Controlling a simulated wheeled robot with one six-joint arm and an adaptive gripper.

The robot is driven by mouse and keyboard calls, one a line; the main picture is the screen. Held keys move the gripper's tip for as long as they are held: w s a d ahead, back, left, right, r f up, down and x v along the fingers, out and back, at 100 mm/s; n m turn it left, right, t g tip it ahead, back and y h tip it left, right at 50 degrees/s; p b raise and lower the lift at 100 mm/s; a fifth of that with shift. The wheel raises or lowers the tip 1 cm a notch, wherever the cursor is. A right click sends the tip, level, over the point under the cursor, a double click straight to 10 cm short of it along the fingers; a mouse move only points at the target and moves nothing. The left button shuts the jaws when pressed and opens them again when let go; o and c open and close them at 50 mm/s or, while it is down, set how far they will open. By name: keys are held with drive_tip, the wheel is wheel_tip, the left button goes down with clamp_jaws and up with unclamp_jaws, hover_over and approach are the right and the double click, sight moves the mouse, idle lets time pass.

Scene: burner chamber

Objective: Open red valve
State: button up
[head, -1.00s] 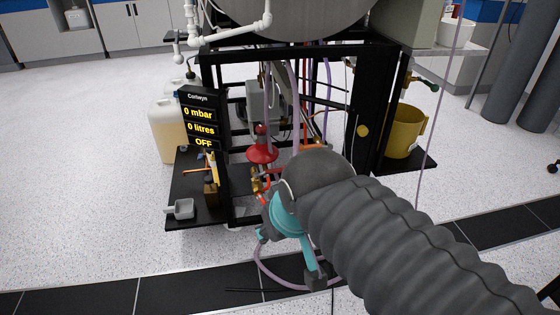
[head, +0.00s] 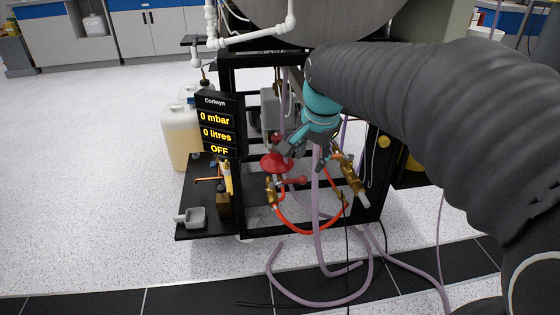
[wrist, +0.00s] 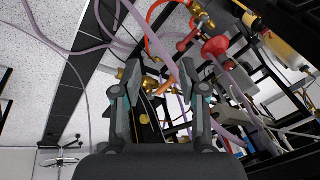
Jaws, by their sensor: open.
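A red-handled valve on a brass body (head: 290,181) sits low at the front of the black frame, beside a red dome-shaped part (head: 276,163). In the wrist view the red handle (wrist: 188,38) lies ahead and right of the fingertips, with the red dome (wrist: 215,48) further right. My gripper (head: 301,158) is open and hangs just above and right of the red handle. In the wrist view my gripper (wrist: 160,64) has its fingers apart. An orange part (wrist: 165,88) appears between or behind them; contact cannot be told.
Brass fittings (head: 350,178) stand right of the gripper. An orange hose (head: 300,230) and purple hoses (head: 318,215) loop below. A display panel (head: 216,130) and white canister (head: 182,138) stand left. Open floor lies at the left.

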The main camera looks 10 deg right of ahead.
drive_tip(key=w+f+m+g+b, duration=0.1)
drive_tip(key=w+f+m, duration=0.3)
drive_tip(key=w, duration=0.6)
drive_tip(key=m+b, duration=0.1)
drive_tip(key=m, duration=0.3)
approach(291, 180)
drive_tip(key=shift+g, duration=0.3)
drive_tip(key=f, duration=0.2)
drive_tip(key=w+f+b, duration=0.1)
drive_tip(key=f, duration=0.2)
drive_tip(key=w+f+b, duration=0.1)
drive_tip(key=f, duration=0.2)
drive_tip(key=shift+w+f, duration=0.15)
drive_tip(key=shift+c, duration=0.2)
clamp_jaws()
